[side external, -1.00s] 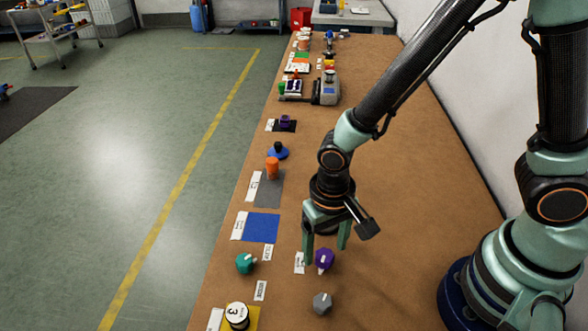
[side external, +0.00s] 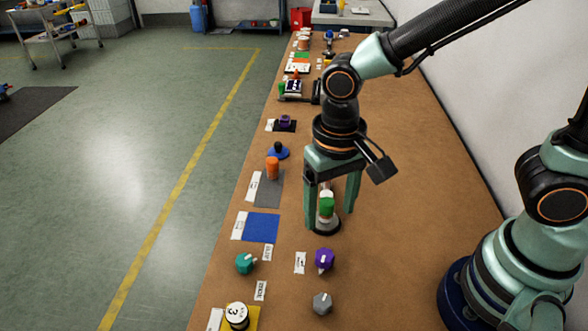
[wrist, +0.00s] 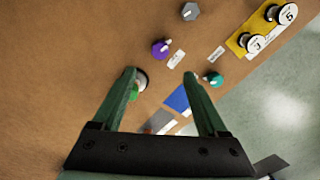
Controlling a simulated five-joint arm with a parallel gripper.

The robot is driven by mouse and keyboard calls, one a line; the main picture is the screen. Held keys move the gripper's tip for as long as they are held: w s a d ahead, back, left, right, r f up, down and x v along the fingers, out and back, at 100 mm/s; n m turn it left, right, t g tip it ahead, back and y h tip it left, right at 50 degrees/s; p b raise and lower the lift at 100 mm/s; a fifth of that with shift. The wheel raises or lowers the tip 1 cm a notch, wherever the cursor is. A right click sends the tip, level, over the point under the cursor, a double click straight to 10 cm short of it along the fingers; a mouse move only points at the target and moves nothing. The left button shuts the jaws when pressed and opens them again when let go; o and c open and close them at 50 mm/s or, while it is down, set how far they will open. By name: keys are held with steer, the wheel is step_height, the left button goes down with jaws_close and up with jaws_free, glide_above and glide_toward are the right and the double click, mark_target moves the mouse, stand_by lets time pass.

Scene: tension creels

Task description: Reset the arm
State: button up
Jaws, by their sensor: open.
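My gripper (side external: 334,208) is open, with its fingers pointing down at the bench. A green-topped piece on a dark round base (side external: 327,208) stands upright on the brown bench (side external: 400,230). In the side view it shows between the two fingers. In the wrist view the green piece (wrist: 136,91) is beside the left finger and partly hidden by it. I cannot tell whether they touch. Nothing is held in the gripper.
Purple (side external: 324,259), grey (side external: 322,303) and teal (side external: 245,263) knobs sit nearby. A blue mat (side external: 262,227), an orange cylinder (side external: 272,168) and a numbered spool (side external: 237,315) line the bench's left side.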

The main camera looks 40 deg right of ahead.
steer(key=w+d+r+n+t, duration=0.2)
steer(key=d+r+t, duration=0.3)
steer(key=d+r, duration=0.6)
steer(key=d, duration=0.4)
steer(key=shift+w+d+r+n+t, duration=0.15)
steer(key=shift+d+r+n+t, duration=0.15)
